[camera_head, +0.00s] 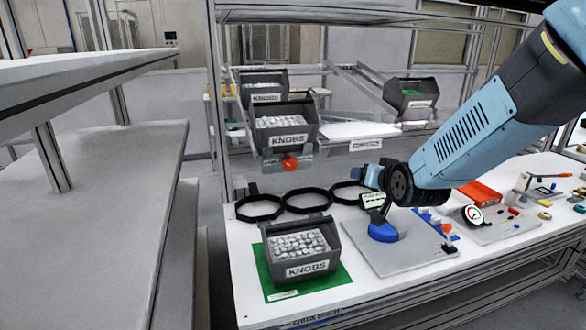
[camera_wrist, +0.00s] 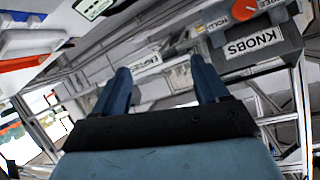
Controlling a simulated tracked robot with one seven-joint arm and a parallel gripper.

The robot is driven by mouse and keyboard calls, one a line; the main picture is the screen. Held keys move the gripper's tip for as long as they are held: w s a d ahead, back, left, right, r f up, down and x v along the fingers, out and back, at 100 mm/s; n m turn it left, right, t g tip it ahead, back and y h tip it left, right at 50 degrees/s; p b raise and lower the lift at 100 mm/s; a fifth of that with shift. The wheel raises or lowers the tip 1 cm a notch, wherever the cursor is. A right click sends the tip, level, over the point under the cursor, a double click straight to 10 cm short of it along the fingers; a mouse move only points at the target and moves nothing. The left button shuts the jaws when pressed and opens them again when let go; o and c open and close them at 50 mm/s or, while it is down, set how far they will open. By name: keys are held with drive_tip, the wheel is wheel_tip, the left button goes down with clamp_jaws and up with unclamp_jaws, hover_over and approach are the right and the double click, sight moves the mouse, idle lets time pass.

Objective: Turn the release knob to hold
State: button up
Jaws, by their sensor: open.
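The release knob (camera_head: 290,164) is a small orange knob under the front of the grey bin marked KNOBS (camera_head: 284,128) on the middle rack. In the wrist view the orange knob (camera_wrist: 248,4) is cut by the top edge at the upper right, on a grey fitting with a partly legible label beside it. That bin also shows in the wrist view (camera_wrist: 262,45). My gripper (camera_head: 366,177) is over the workbench, to the right of the knob and apart from it. Its two blue fingers (camera_wrist: 163,85) are spread, with nothing between them.
A second KNOBS bin (camera_head: 303,268) stands on a green mat on the white bench (camera_head: 240,290). Black rings (camera_head: 258,207) lie behind it. A blue dome (camera_head: 383,231) sits on a grey board below my arm. A rack post (camera_head: 222,120) stands left of the knob.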

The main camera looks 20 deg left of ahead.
drive_tip(key=a+f+n+t+y, duration=0.1)
drive_tip(key=a+f+y, duration=0.15)
drive_tip(key=a, duration=0.55)
drive_tip(key=n+t+y, duration=0.2)
approach(291, 165)
drive_tip(key=x, duration=0.8)
drive_tip(key=shift+w+a, duration=0.15)
drive_tip(key=shift+w, duration=0.1)
drive_tip(key=c, duration=1.1)
